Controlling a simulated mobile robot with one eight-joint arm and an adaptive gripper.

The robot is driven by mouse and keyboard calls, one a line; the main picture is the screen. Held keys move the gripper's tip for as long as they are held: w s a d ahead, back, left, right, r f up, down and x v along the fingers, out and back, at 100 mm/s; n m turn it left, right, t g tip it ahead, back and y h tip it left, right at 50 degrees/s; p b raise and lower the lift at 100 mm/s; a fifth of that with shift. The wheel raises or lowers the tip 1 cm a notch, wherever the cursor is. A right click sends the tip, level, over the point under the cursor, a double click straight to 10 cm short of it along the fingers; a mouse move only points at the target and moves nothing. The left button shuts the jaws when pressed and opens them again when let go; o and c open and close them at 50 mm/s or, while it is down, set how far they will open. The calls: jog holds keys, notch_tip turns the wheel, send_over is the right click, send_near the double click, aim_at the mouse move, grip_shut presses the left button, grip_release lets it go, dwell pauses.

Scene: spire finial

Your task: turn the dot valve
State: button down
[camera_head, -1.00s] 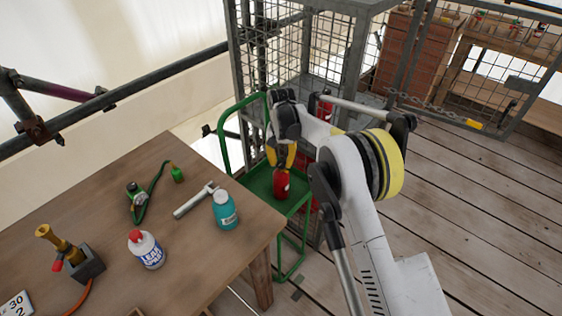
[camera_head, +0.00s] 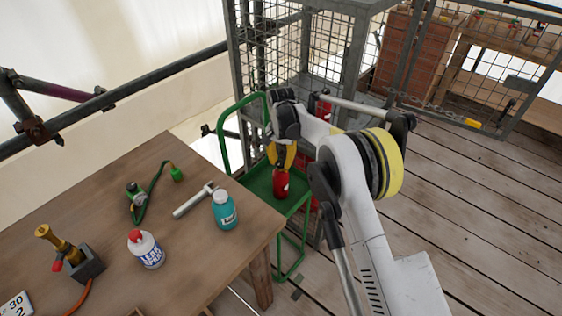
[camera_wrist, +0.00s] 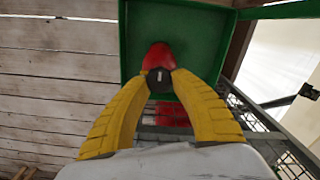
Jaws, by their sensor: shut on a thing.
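A red cylinder (camera_head: 281,184) stands on the green tray of a cart, beyond the table's right end. My gripper (camera_head: 281,166) reaches down over it with yellow fingers. In the wrist view, the fingertips of my gripper (camera_wrist: 159,77) are closed on the dark valve (camera_wrist: 158,75) at the top of the red cylinder (camera_wrist: 158,56). A small pale mark shows on the valve. I cannot make out a dot for certain. The fingers hide the sides of the valve.
The green cart (camera_head: 224,152) stands against a wire mesh cage (camera_head: 330,45). The wooden table (camera_head: 95,205) holds a teal bottle (camera_head: 224,212), a leak spray bottle (camera_head: 146,252), a wrench (camera_head: 190,203) and a brass torch (camera_head: 60,243). Plank floor is open at the right.

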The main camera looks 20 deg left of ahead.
aim_at(281, 162)
jog(key=c, duration=1)
grip_release()
jog(key=shift+c, duration=0.2)
jog(key=shift+r, duration=0.1)
notch_tip(281, 162, up, 12)
